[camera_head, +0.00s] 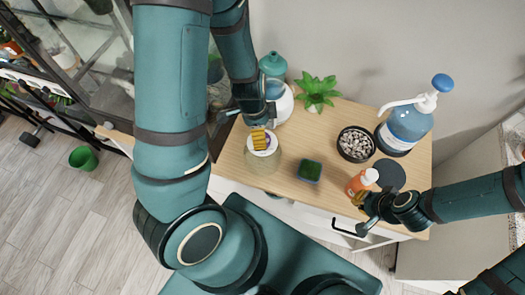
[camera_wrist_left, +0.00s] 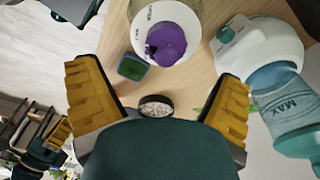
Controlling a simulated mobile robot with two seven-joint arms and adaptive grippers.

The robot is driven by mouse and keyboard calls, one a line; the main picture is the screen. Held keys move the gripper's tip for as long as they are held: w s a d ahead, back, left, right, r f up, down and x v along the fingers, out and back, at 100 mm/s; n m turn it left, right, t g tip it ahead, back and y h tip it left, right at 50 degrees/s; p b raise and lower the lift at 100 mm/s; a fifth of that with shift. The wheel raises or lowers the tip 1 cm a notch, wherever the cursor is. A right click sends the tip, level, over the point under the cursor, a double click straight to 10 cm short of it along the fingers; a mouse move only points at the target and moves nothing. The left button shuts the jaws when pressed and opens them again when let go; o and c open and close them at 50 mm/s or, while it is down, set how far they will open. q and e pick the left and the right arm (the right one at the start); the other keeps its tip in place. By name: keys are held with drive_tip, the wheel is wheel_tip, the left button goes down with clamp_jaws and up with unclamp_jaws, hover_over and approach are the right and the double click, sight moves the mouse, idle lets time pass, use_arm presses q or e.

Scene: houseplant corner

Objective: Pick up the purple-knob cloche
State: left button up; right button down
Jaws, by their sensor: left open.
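The cloche is a clear dome with a white top (camera_head: 262,168) on the wooden cabinet top. In the left wrist view its purple knob (camera_wrist_left: 171,42) sits on a white disc, ahead of my fingers. My left gripper (camera_head: 260,139) is over the cloche, and its yellow fingers cover the knob in the head view. In the left wrist view this gripper (camera_wrist_left: 158,78) is open, with nothing between the fingers. The knob looks beyond the fingertips, not gripped. My right gripper (camera_head: 360,198) is beside the orange bottle (camera_head: 358,184); its opening is unclear.
A white humidifier (camera_wrist_left: 262,52) with a teal tank stands near the cloche. A green square pot (camera_head: 309,171), pebble bowl (camera_head: 355,144), leafy plant (camera_head: 317,92) and blue pump bottle (camera_head: 404,127) share the cabinet top (camera_head: 300,140). A dark round mat (camera_head: 390,175) is empty.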

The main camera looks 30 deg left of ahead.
use_arm(q)
drive_tip(key=shift+w+d+f+b, duration=0.1)
drive_tip(key=shift+w+f+b, duration=0.1)
drive_tip(key=shift+f, duration=0.95)
drive_tip(key=shift+w+d+f+b, duration=0.1)
drive_tip(key=shift+w+f+b, duration=0.15)
drive_tip(key=shift+f, duration=0.95)
drive_tip(key=shift+w+f+b, duration=0.2)
drive_tip(key=shift+f, duration=0.95)
